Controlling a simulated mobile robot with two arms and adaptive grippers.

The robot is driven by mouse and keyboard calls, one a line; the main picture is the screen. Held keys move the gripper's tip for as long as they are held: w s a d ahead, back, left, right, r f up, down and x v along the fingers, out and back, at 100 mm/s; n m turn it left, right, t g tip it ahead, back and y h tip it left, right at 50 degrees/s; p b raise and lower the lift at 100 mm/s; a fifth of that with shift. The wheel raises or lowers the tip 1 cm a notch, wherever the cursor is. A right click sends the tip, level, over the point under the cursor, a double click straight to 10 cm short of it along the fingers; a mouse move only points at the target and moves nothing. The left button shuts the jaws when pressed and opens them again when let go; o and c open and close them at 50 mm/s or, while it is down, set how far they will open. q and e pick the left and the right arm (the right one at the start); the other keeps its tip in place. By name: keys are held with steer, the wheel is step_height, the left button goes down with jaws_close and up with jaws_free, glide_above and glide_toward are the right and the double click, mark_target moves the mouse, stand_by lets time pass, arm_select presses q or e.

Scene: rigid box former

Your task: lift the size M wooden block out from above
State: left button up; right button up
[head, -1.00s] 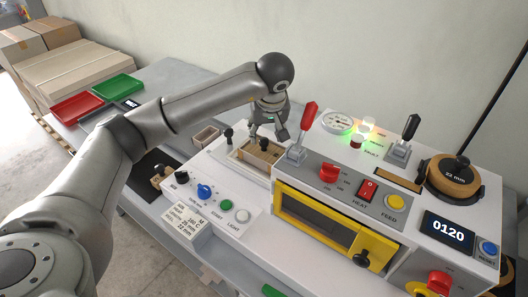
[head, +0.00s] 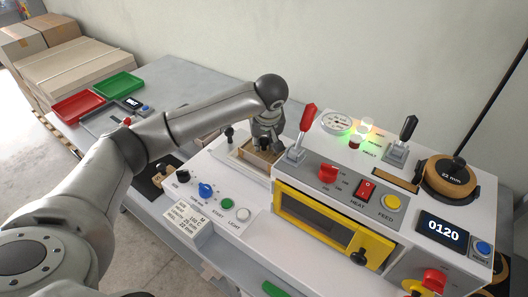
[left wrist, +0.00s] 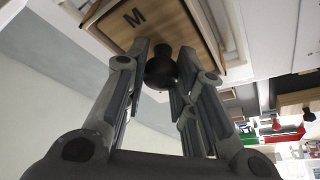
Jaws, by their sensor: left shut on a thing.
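The size M wooden block (head: 257,157) sits in a light rectangular opening on the white machine top in the head view. In the left wrist view the block (left wrist: 150,24) shows its wooden face with a black M, and a black round knob (left wrist: 160,68) stands out from it. My left gripper (head: 266,148) comes down on the block from above. In the left wrist view its fingers (left wrist: 161,75) are closed around the knob. I cannot tell whether the block is clear of its seat. My right gripper is not in view.
A red-handled lever (head: 303,130) stands close to the right of the block. A small black knob post (head: 229,134) stands to its left. The control panel with a blue knob (head: 205,190) lies in front. Red (head: 80,105) and green (head: 119,86) trays are at the far left.

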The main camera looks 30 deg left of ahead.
arm_select(q)
jaws_close()
steer(key=shift+r, duration=0.15)
